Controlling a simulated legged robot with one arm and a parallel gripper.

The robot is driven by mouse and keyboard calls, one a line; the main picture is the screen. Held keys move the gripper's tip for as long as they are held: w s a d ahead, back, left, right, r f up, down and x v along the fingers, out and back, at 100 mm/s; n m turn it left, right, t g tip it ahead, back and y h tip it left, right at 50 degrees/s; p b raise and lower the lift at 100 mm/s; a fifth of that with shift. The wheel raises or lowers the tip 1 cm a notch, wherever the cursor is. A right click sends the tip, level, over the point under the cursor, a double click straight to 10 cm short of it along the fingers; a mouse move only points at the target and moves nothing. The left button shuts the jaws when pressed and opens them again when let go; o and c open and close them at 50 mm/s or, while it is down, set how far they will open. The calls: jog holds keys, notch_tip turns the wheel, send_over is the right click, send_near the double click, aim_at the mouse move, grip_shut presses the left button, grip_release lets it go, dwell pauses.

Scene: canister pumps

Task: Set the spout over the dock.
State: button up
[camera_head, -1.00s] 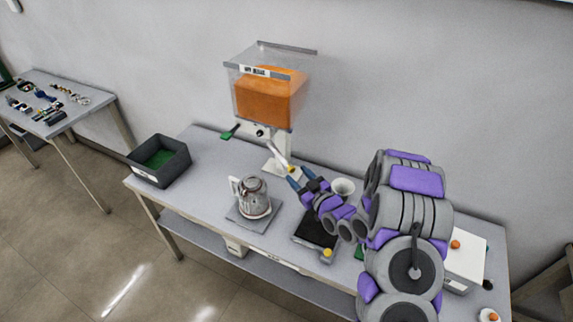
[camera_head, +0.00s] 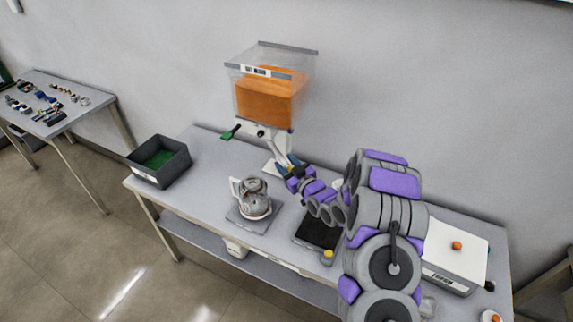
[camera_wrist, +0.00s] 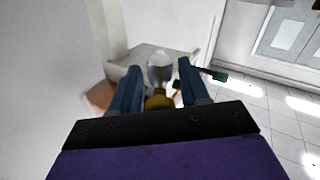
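A dispenser with a clear hopper of orange contents (camera_head: 270,98) stands at the back of the bench, with a green-ended lever (camera_head: 231,132) on its left. A pale spout-like arm (camera_head: 273,146) hangs below the hopper. My gripper (camera_head: 282,168) is beside the stand, just below that arm. In the wrist view, my gripper's blue fingers (camera_wrist: 157,78) are apart. A yellow part (camera_wrist: 158,101) and a clear grey part (camera_wrist: 160,68) show between them, with small gaps visible at the sides. I cannot tell which part is the dock.
A glass carafe (camera_head: 254,200) sits on a grey square plate (camera_head: 236,218) in front. A black pad (camera_head: 312,232) with a yellow knob (camera_head: 327,254) lies right of it. A dark bin (camera_head: 172,178) is at left; a white box (camera_head: 455,250) is at right.

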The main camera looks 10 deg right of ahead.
grip_shut()
dwell(0.3)
jog(key=shift+a, duration=0.1)
